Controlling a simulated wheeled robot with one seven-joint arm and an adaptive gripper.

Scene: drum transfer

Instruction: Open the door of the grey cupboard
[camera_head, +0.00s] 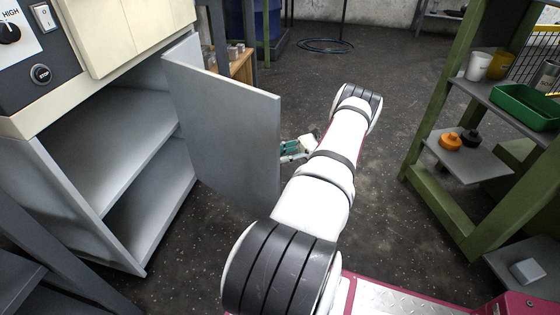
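The grey cupboard (60,177) stands at the left under a cream machine panel. Its door (225,125) stands wide open, swung out from the hinge side at the back, and the empty shelves inside show. My gripper (287,150) is at the far side of the door, just right of its free edge. Part of the gripper is hidden behind the door, and it is too small to tell whether the fingers are apart or touch the door. My white arm reaches to it from the lower middle.
A green rack (436,190) with cups, a green tray (525,106) and orange and black knobs stands at the right. A wooden bench (242,66) and a blue drum (262,18) are behind the door. The middle floor is clear.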

